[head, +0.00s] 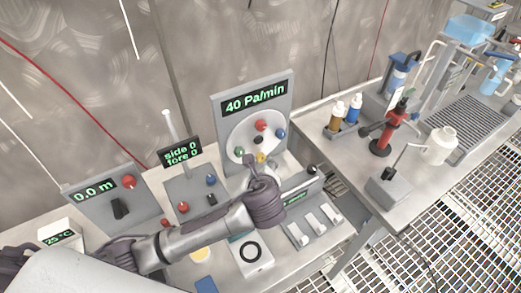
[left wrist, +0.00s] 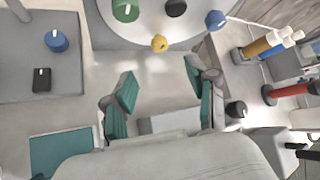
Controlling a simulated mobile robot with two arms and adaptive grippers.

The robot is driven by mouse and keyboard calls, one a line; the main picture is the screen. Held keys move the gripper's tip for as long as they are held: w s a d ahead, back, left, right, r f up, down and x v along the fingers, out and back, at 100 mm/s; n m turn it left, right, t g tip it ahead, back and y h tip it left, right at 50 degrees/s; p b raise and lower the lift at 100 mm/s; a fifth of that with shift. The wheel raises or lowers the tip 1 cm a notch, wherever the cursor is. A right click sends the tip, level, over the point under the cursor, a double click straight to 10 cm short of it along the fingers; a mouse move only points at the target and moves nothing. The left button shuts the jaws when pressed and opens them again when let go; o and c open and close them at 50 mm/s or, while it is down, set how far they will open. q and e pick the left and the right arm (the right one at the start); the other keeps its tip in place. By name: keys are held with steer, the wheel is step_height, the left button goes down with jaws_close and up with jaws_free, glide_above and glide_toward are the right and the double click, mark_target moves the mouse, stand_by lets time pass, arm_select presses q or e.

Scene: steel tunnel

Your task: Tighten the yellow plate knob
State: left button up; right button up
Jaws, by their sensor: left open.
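The yellow knob (head: 260,157) sits at the lower edge of a round pale plate (head: 241,132) on the upright grey panel reading "40 Pa/min". It also shows in the left wrist view (left wrist: 159,43), with a small pale mark on its face. My left gripper (head: 257,165) is just in front of and below the knob, partly covering it in the head view. In the left wrist view its two teal-padded fingers (left wrist: 160,76) are spread, with nothing between them. The knob lies beyond the fingertips, apart from both. My right gripper is in neither view.
Green (head: 239,152), black (head: 258,139), red (head: 262,125) and blue (head: 280,134) knobs share the plate. A box with a black knob (head: 312,169) stands close on the right. A switch box (head: 312,226) lies in front. The "side/fore" box (head: 196,190) is left.

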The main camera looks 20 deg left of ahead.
mark_target(262, 158)
arm_select(q)
steer(key=x, duration=1.1)
steer(key=shift+w+a+f, duration=0.1)
steer(key=shift+w+f, duration=0.2)
steer(key=shift+w+a+f, duration=0.1)
steer(key=shift+w+f, duration=0.1)
steer(key=shift+w, duration=0.1)
jaws_close()
steer(key=shift+r+p, duration=0.15)
steer(key=shift+p, duration=0.6)
steer(key=g+p, duration=0.1)
steer(key=p, duration=0.1)
steer(key=m+y+p, duration=0.1)
steer(key=shift+w+r+g+p, duration=0.1)
steer(key=shift+r+g+p, duration=0.1)
steer(key=shift+g+p, duration=0.2)
steer(key=shift+w+d+f+m+g+y+p, duration=0.15)
steer(key=shift+d+m+g+y+p, duration=0.1)
steer(key=shift+m+g+y+p, duration=0.35)
steer(key=shift+f+m+g+y, duration=0.1)
steer(key=shift+m+g+y, duration=0.2)
steer(key=shift+g+y, duration=0.25)
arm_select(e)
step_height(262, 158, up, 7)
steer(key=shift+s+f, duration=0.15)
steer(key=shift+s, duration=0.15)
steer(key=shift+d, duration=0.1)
